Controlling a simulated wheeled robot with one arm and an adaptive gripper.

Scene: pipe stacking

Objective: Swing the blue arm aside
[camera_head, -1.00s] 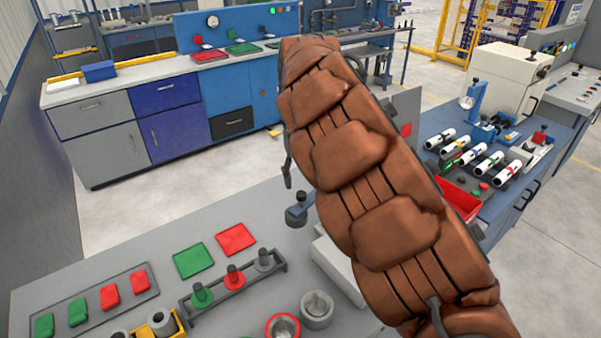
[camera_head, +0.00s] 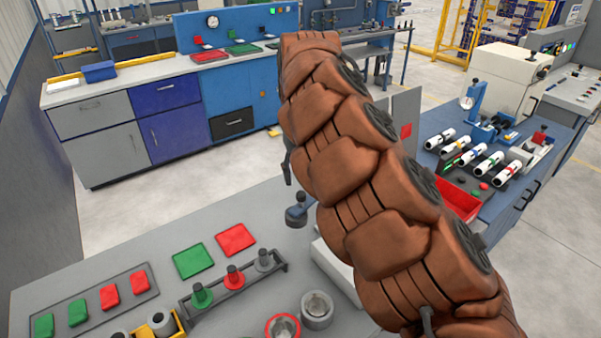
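My brown padded arm crosses the middle of the view and hides much behind it. A narrow dark piece (camera_head: 288,168) at its left edge looks like part of my gripper; the rest is hidden, and I cannot tell whether it is open. Just below, apart in the picture, a small blue-grey post on a round base (camera_head: 296,214) stands on the near grey bench (camera_head: 130,250). It may belong to the blue arm, but my arm may cover more of it. A blue upright with a round dial (camera_head: 474,98) stands on the right bench.
On the near bench are green (camera_head: 193,261) and red (camera_head: 236,239) pads, a rack of coloured pegs (camera_head: 234,280), and two round cups (camera_head: 317,309). A white block (camera_head: 335,268) sits partly under my arm. White pipes (camera_head: 482,157) and a red tray (camera_head: 457,199) are on the right bench.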

